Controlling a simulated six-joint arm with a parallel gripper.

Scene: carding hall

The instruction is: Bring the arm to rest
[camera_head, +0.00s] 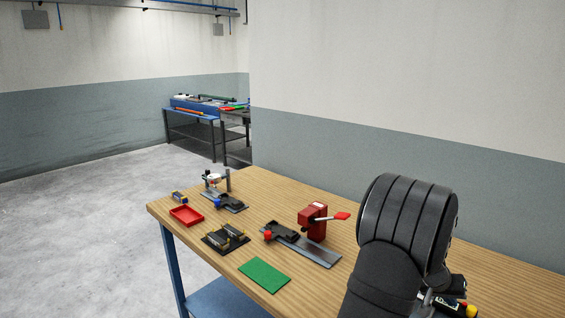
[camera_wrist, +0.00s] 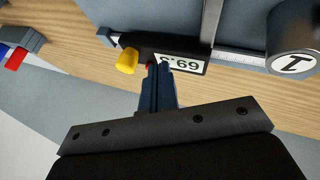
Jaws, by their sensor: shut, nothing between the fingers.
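My arm fills the right side of the head view, over the wooden bench (camera_head: 180,212), and hides my gripper there. In the wrist view my gripper (camera_wrist: 155,70) is shut, its two dark fingers together with nothing between them. The fingertips appear close to a black gauge with a digital display (camera_wrist: 182,62) and a yellow knob (camera_wrist: 126,61). I cannot tell whether they touch it. Part of what looks like the same gauge (camera_head: 445,303) shows beside my arm in the head view.
A red press (camera_head: 313,222) with a red-tipped lever, a green mat (camera_head: 264,275), a red tray (camera_head: 186,216) and several small fixtures stand on the bench's left part. A grey cylinder marked 1 (camera_wrist: 295,30) is near the gauge. A wall runs behind the bench.

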